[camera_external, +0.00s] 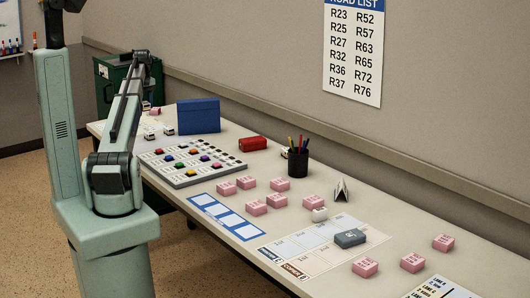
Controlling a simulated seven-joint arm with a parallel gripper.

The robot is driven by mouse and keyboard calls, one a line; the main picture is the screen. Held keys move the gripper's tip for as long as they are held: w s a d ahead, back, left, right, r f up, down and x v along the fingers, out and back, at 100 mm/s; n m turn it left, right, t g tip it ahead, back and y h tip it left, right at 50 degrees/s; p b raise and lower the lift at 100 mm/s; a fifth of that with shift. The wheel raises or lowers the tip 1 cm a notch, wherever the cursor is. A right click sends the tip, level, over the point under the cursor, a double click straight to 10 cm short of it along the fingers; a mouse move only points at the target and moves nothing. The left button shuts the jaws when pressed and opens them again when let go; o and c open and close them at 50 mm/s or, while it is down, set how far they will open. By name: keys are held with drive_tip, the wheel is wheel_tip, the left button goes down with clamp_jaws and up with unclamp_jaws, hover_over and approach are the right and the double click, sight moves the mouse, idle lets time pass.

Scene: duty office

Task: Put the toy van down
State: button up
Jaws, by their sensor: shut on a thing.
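My arm reaches to the far left end of the table, and my gripper (147,104) is small and partly hidden there. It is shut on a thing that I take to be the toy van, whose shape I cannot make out. Small white van-like toys (168,130) stand on the tabletop close to it, near the blue box. Another small white toy (284,152) is partly hidden behind the pen cup.
Several pink blocks (256,207) and a grey block (350,238) lie nearer. A green cabinet (112,88) stands behind.

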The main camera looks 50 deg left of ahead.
drive_tip(key=w+d+m, duration=0.5)
drive_tip(key=w+d, duration=1.7)
drive_tip(key=w, duration=0.1)
drive_tip(key=w+d+m, duration=0.1)
drive_tip(key=w+d, duration=0.2)
drive_tip(key=d, duration=0.6)
drive_tip(key=w+d+m, duration=0.1)
drive_tip(key=w+d, duration=0.2)
drive_tip(key=d, duration=0.6)
drive_tip(key=w+d+m, duration=0.2)
drive_tip(key=w+d, duration=0.2)
drive_tip(key=d, duration=0.5)
drive_tip(key=d+m, duration=0.2)
drive_tip(key=d, duration=1.5)
drive_tip(key=m, duration=0.6)
hover_over(350, 235)
drive_tip(key=shift+w+f, duration=0.15)
drive_tip(key=shift+f, duration=7.4)
drive_tip(key=shift+f, duration=0.15)
